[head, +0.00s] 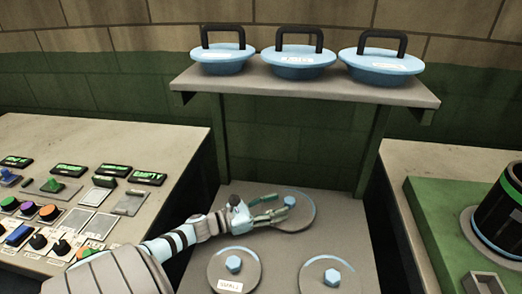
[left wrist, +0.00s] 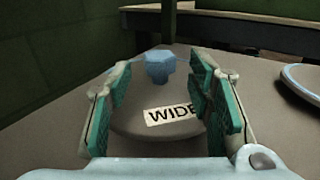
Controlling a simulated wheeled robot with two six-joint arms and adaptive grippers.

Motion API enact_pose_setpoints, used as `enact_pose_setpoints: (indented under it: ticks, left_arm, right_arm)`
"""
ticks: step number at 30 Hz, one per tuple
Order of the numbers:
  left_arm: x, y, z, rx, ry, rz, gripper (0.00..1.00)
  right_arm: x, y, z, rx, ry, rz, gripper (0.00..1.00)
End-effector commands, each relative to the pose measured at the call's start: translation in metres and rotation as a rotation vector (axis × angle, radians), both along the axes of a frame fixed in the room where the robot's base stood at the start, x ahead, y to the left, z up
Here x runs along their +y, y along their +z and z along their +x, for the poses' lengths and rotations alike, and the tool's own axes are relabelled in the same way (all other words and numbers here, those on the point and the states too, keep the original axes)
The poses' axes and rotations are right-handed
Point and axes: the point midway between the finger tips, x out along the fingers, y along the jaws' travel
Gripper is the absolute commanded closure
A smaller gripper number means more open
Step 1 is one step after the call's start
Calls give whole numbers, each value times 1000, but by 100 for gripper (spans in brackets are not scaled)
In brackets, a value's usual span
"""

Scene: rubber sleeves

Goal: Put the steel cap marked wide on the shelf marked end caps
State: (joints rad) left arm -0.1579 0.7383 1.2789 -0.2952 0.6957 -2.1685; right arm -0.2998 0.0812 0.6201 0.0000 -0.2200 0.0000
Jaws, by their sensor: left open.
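The steel cap marked wide (head: 297,219) is a round grey disc with a blue hexagonal knob and a pale blue rim. It lies at the back of the low grey surface (head: 300,252). In the left wrist view its WIDE label (left wrist: 172,113) faces me, and the blue knob (left wrist: 160,66) stands beyond it. My left gripper (head: 281,204) is open, with its green-padded fingers over the cap's left part, one to each side of the label. It holds nothing. No sign reading end caps is legible. My right gripper is not in view.
A front-left steel cap (head: 254,268) labelled SMALL and a front-right cap (head: 327,272) share the low surface. Three blue handled lids (head: 299,60) fill much of the raised shelf (head: 300,90). A control panel (head: 50,208) stands left; a green tray (head: 424,210) with a dark cylinder stands right.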

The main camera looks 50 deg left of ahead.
Motion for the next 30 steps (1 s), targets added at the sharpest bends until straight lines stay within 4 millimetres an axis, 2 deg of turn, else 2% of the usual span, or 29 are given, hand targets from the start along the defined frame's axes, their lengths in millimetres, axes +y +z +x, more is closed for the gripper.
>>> enact_pose_setpoints:
  ticks: [1,3,6,9,27,30]
  left_arm:
    - [6,6,-13,6,1,1,53]
    - [13,7,-32,5,1,0,53]
    - [22,6,-52,3,1,0,53]
    - [27,5,-64,1,1,0,53]
    - [28,2,-68,-1,1,-2,53]
    - [30,6,-72,16,6,-51,53]
  right_arm:
    - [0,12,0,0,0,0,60]
    - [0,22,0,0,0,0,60]
    - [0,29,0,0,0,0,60]
    - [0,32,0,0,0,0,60]
    - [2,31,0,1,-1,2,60]
    - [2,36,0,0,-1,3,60]
